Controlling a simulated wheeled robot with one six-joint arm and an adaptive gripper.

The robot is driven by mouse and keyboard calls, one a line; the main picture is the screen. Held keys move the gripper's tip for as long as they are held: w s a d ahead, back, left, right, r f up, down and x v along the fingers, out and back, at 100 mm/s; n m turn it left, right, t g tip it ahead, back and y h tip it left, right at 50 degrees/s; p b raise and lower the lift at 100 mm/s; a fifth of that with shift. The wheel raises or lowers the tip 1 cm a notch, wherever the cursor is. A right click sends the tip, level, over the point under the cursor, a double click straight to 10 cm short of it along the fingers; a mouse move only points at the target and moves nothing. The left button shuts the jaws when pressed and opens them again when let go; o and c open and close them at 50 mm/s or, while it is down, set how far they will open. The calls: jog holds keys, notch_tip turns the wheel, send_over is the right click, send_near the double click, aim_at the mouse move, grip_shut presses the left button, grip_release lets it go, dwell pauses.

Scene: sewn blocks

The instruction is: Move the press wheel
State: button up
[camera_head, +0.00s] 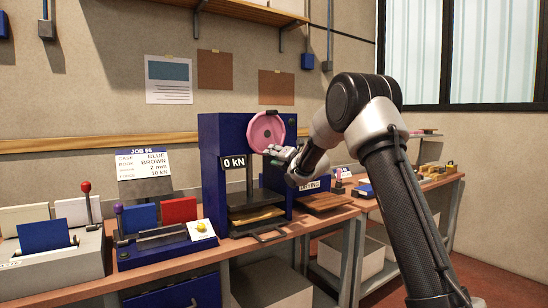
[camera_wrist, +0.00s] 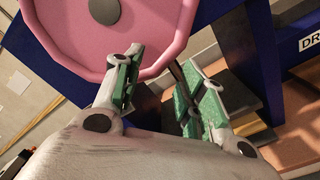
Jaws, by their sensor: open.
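The pink press wheel (camera_head: 266,131) is mounted on the front of the blue press (camera_head: 212,165), with a "0 kN" display on the press. The wheel also fills the upper left of the wrist view (camera_wrist: 150,30), with a grey hub at its middle. My gripper (camera_head: 274,154) is at the wheel's lower rim. In the wrist view my open gripper (camera_wrist: 155,85) has its green-padded fingers spread below and over the lower part of the rim. A dark thin rod shows between the fingers. I cannot tell whether a finger touches the rim.
A brown piece lies on the press bed (camera_head: 257,215). A "DRYING" sign (camera_head: 310,185) and boards (camera_head: 324,202) stand right of the press. Left are lever devices (camera_head: 160,240) and a job card (camera_head: 142,162). The wall is behind the press.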

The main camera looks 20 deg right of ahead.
jog(key=shift+a, duration=0.15)
jog(key=shift+s+m, duration=0.1)
jog(key=shift+m, duration=0.2)
jog(key=s+d+r+m+g+h, duration=0.1)
jog(key=s+d+m+g+h, duration=0.25)
jog(key=s+m, duration=0.6)
jog(key=s+d+r+m+g+h, duration=0.2)
jog(key=s+d+m, duration=0.3)
jog(key=s, duration=0.9)
jog(key=s+f+m+g, duration=0.2)
jog(key=s+f+m, duration=0.2)
jog(key=s, duration=0.8)
jog(key=s+f+m+g, duration=0.3)
jog(key=s+f+m, duration=0.1)
jog(key=s, duration=0.9)
jog(key=s+f+m+g, duration=0.2)
jog(key=s+f+m, duration=0.3)
jog(key=s, duration=0.7)
jog(key=shift+s+a+m, duration=0.25)
jog(key=shift+a+m, duration=0.15)
jog(key=shift+m, duration=0.25)
jog(key=shift+g, duration=0.25)
